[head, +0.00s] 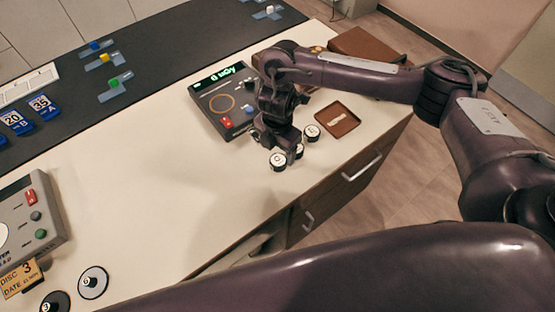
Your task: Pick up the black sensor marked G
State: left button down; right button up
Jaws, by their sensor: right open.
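Several small round black sensors with white lettered tops stand on the cream counter near its front edge. One sensor (278,160) is just below my right gripper's fingers, and its letter looks round, like G or C. A second sensor (298,152) is partly hidden by the fingers. A third sensor (312,132) is just right of the gripper; its letter is too small to read. My right gripper (286,146) is open and points down over the sensors. I cannot tell whether it touches one. My left gripper is not in view.
A dark device with a green display (222,95) stands behind the gripper. A brown tray (337,120) lies to the right, and a brown case (362,48) behind it. A grey device (30,222) and round discs (93,282) are at the left. The counter's middle (160,190) is clear.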

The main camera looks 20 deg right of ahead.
aim_at(278, 160)
notch_tip(278, 160, down, 3)
jog(key=shift+s+d+r, duration=0.1)
jog(key=shift+s+r, duration=0.05)
notch_tip(278, 160, down, 2)
jog(key=shift+f, duration=0.3)
jog(key=c, duration=0.5)
jog(key=shift+c, duration=1.2)
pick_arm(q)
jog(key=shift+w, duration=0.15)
pick_arm(e)
jog(key=c, duration=0.4)
